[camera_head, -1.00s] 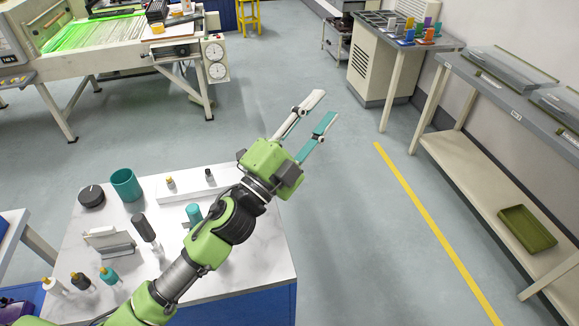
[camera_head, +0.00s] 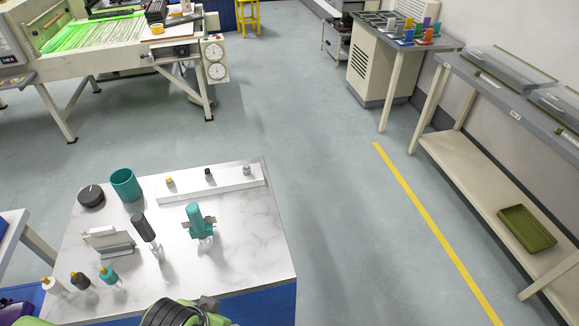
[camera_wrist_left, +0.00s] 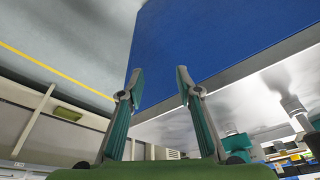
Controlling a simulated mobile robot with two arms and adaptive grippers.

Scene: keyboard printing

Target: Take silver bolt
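The silver bolt (camera_head: 247,170) is small and stands upright at the right end of a white strip (camera_head: 225,184) along the back of the white marble table. A black bolt (camera_head: 209,175) and a gold bolt (camera_head: 170,182) stand to its left on the strip. My left gripper (camera_wrist_left: 162,82) is open and empty in the left wrist view, with the table's blue side panel beyond its fingers. My right gripper is not in view.
On the table (camera_head: 260,245) stand a teal cup (camera_head: 125,185), a black round item (camera_head: 91,196), a dark-capped bottle (camera_head: 144,230), a teal tool (camera_head: 197,218), a white holder (camera_head: 108,241) and small bottles (camera_head: 108,275). Floor to the right is clear.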

